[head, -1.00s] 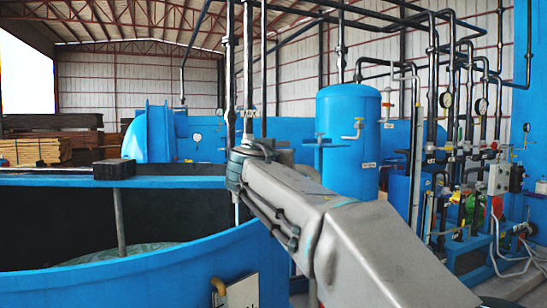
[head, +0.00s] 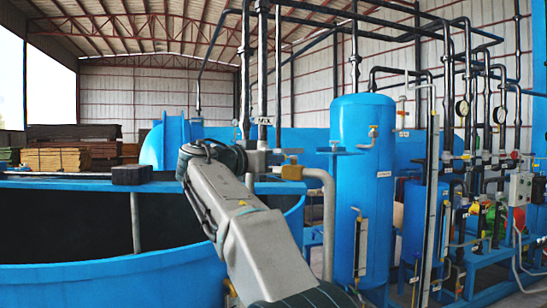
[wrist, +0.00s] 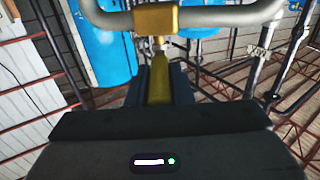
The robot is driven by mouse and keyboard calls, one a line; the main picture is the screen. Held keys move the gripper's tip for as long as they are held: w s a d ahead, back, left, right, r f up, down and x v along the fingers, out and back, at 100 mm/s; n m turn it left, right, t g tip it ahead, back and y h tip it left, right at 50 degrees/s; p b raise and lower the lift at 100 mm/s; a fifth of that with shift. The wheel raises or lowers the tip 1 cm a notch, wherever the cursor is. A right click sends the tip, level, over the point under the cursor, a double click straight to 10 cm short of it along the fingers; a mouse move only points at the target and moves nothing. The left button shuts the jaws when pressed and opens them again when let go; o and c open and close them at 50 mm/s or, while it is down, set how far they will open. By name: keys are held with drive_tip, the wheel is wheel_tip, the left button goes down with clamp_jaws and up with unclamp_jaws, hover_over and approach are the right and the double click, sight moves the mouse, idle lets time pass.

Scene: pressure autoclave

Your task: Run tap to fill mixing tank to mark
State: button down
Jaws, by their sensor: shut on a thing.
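The mixing tank appears to be the large open blue round tank (head: 90,283) at the left in the head view. Its inner wall is dark, and no water surface shows. A grey pipe bends down near its right rim and carries a brass tap body (head: 291,172). In the wrist view the brass tap body (wrist: 156,20) sits on the bent grey pipe. My gripper (wrist: 158,88) is shut on the yellow tap handle (wrist: 159,75), which points from the tap body toward my palm. In the head view my arm partly covers the tank's right side. The fill mark is not visible.
A black block (head: 132,174) sits on the tank's rim beam. A tall blue vessel (head: 360,150) stands right of the tap, with pipes, gauges and valves further right. Vertical pipes (head: 262,70) rise just above my gripper. Stacked timber (head: 55,158) lies at the back left.

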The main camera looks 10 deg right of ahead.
drive_tip(key=shift+r, duration=0.1)
drive_tip(key=c, duration=1.3)
unclamp_jaws()
drive_tip(key=b+v, duration=0.3)
drive_tip(key=v, duration=1)
drive_tip(key=shift+s+a, duration=0.2)
drive_tip(key=shift+a, duration=0.2)
